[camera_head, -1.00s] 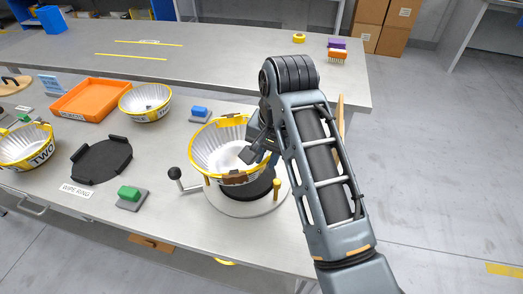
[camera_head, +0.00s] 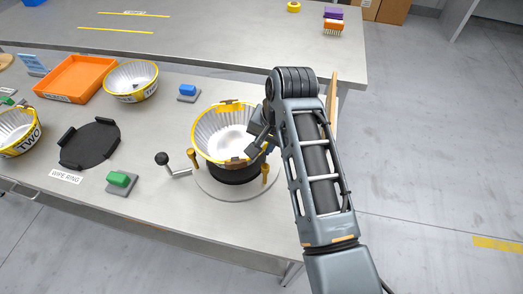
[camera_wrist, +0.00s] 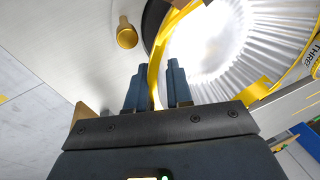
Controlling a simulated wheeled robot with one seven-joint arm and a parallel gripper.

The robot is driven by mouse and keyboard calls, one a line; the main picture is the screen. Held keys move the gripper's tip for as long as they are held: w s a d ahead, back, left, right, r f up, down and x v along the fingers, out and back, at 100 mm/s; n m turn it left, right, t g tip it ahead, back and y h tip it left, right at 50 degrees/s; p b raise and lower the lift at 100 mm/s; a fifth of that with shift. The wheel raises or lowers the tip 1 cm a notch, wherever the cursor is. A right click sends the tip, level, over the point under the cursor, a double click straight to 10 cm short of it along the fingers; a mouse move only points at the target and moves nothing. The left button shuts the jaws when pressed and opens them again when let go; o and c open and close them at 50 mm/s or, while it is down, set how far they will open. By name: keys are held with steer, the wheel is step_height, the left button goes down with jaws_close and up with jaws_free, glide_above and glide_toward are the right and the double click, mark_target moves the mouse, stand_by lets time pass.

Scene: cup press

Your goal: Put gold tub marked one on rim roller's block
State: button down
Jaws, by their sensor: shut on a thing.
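A ribbed silver tub (camera_head: 222,135) with a gold rim sits over the black block (camera_head: 232,172) of the rim roller. I cannot see its mark or tell whether it touches the block. The rim roller has a round pale base (camera_head: 212,187), gold posts (camera_head: 265,175) and a crank with a black knob (camera_head: 162,158). My gripper (camera_head: 260,150) is shut on the tub's rim at its right side. In the wrist view my gripper's fingers (camera_wrist: 157,78) pinch the gold rim, and the tub's ribbed inside (camera_wrist: 225,50) fills the upper right.
Another gold-rimmed tub (camera_head: 131,82) stands at the back, and a tub marked TWO (camera_head: 18,132) at the left edge. A black ring fixture (camera_head: 90,145), orange tray (camera_head: 77,78), green button block (camera_head: 118,179) and blue one (camera_head: 188,91) share the table.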

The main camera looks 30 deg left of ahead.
steer(key=shift+f, duration=1.95)
steer(key=c, duration=1)
jaws_free()
steer(key=v, duration=1.2)
